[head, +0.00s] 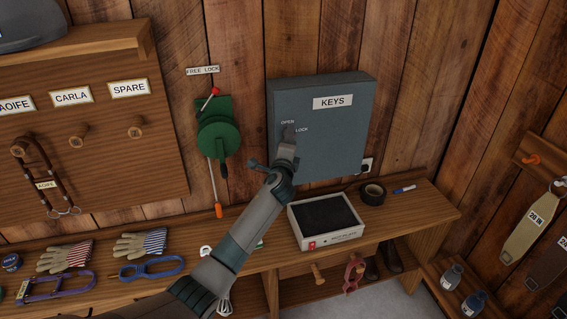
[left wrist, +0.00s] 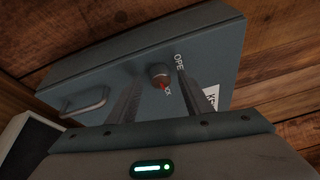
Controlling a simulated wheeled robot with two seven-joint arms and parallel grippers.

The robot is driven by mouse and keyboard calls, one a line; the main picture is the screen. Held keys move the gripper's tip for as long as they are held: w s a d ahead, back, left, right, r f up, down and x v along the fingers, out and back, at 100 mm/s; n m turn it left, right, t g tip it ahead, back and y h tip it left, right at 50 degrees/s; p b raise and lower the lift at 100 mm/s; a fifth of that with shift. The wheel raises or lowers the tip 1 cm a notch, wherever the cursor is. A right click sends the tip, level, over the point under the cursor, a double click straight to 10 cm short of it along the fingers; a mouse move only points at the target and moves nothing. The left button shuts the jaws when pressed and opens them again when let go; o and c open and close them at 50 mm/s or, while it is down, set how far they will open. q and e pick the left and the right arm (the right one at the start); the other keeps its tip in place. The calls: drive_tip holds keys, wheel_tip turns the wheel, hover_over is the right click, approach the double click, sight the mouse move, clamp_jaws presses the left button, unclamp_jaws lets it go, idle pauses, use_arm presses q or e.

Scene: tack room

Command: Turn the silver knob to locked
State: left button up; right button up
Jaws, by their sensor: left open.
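The silver knob (left wrist: 159,73) is on the front of the grey KEYS cabinet (head: 335,130). In the left wrist view its red mark is on the side by the partly hidden LOCK lettering; the OPEN lettering (left wrist: 179,62) is to its right. My left gripper (head: 288,135) is at the cabinet front and hides the knob in the head view. In the left wrist view the left gripper (left wrist: 160,80) is open, one finger on each side of the knob. I cannot tell if the fingers touch it. My right gripper is not in view.
A bar handle (left wrist: 85,103) sticks out from the cabinet. A green lever device (head: 218,135) hangs to its left.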

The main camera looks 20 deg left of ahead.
use_arm(q)
drive_tip(key=b+v, duration=0.5)
drive_tip(key=v, duration=1.1)
drive_tip(key=shift+s, duration=0.4)
